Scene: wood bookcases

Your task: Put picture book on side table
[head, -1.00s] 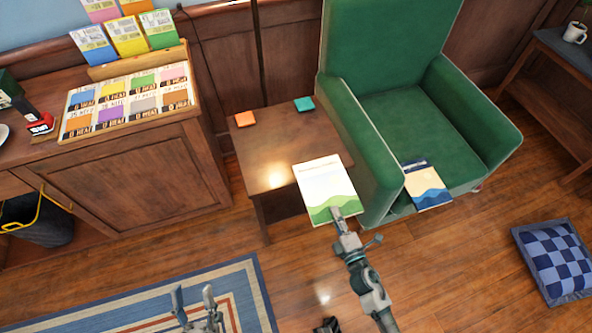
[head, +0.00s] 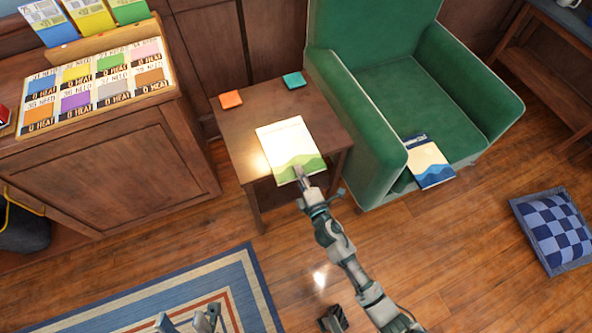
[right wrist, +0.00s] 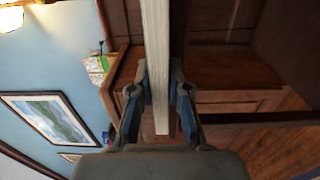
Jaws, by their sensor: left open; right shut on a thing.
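The picture book (head: 290,143) has a pale cover with green hills along its near edge. My right gripper (head: 300,174) is shut on that near edge. The book is over the side table (head: 240,133), covering its middle and near part; I cannot tell whether it touches the top. In the right wrist view the book (right wrist: 157,60) shows edge-on between the two fingers (right wrist: 160,100). My left gripper (head: 190,322) is open and empty at the bottom edge of the head view, above the striped rug.
An orange coaster (head: 231,99) and a teal coaster (head: 294,80) lie on the table's far part. A green armchair (head: 345,125) stands right of it, with another book (head: 428,162) on its seat. A card cabinet (head: 110,180) stands left. A checked cushion (head: 553,232) lies on the floor.

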